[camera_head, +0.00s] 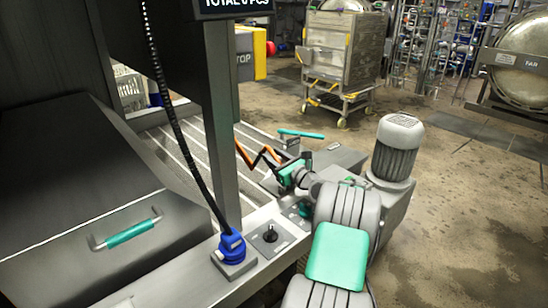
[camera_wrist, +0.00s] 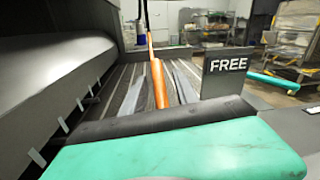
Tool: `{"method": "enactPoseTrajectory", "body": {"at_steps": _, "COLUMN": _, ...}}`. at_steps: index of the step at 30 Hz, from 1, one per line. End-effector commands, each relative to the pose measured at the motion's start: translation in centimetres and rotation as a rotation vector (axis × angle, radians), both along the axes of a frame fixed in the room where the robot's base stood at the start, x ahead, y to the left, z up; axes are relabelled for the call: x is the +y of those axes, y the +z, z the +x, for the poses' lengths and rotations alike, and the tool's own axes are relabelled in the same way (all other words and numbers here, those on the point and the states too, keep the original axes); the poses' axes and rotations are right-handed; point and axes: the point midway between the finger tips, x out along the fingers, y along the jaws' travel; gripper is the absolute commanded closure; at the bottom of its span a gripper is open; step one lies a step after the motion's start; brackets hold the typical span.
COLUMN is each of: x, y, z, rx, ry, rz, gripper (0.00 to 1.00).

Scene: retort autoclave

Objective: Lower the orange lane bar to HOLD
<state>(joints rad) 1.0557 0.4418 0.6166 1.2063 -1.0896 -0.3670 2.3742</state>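The orange lane bar (camera_wrist: 158,85) stands up from the slatted lane bed in the wrist view, beyond the teal pad in the foreground. In the head view, an orange and dark zigzag (camera_head: 258,155) shows just past my gripper (camera_head: 291,172); it seems to be the same bar. A dark plate reading FREE (camera_wrist: 225,65) stands to the right of the bar. No HOLD marking can be read. My gripper is close to the bar's near end, above the machine's edge.
A blue knob (camera_head: 231,246) with a coiled cable and a black knob (camera_head: 270,234) sit on the ledge. A grey post (camera_head: 221,130) rises left of my gripper. A teal handle (camera_head: 302,134) lies beyond.

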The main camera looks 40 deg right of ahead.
Motion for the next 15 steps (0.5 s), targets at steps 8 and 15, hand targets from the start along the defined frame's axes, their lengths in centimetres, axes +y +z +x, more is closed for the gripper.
{"method": "enactPoseTrajectory", "body": {"at_steps": 8, "x": 0.1, "y": 0.02, "z": 0.05, "rx": -0.001, "ry": 0.002, "rz": 0.0, "gripper": 0.74}}
{"method": "enactPoseTrajectory", "body": {"at_steps": 15, "x": 0.09, "y": 0.02, "z": 0.03, "rx": -0.001, "ry": 0.002, "rz": 0.0, "gripper": 0.93}}
